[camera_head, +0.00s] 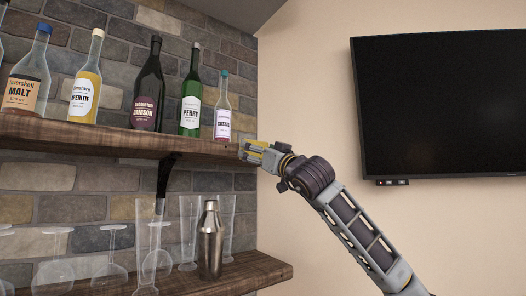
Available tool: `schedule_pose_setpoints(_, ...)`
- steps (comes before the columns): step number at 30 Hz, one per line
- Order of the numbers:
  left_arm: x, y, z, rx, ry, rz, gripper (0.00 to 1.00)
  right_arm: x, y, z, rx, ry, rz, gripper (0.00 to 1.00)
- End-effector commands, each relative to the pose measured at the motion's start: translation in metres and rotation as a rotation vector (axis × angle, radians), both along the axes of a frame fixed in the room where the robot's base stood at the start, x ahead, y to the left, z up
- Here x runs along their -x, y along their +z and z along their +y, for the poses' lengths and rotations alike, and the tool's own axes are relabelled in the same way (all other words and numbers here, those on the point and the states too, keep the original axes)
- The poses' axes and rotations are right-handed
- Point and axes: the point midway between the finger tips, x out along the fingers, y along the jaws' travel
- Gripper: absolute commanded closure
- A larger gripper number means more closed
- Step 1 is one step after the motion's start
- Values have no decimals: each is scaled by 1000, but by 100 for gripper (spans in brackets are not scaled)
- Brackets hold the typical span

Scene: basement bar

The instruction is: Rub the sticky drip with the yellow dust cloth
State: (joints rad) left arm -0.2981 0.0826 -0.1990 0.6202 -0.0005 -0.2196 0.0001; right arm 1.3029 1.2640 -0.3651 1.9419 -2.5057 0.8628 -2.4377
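My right gripper (252,152) comes in from the lower right and is at the right end of the upper wooden shelf (90,136), by its front edge. The fingertips look close to or touching the shelf end; I cannot tell which. I cannot make out the sticky drip; the gripper may hide it. My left gripper is not in view.
A pink-labelled bottle (223,112) stands on the shelf near my gripper, with a green bottle (191,95), a dark bottle (148,88) and others to its left. Below, a lower shelf (255,271) holds a metal shaker (210,243) and clear glassware. A television (440,100) hangs right.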

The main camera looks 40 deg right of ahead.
Motion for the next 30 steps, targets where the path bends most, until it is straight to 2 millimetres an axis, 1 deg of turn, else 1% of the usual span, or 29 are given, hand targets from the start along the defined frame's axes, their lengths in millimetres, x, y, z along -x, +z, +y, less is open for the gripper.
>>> schedule_pose_setpoints(7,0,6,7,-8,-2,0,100,-2,0,12,0,2,1,35)
schedule_pose_setpoints(20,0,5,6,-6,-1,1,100,-2,-1,13,0,1,2,35)
schedule_pose_setpoints(30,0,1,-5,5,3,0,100,16,-1,14,2,-2,-1,35)
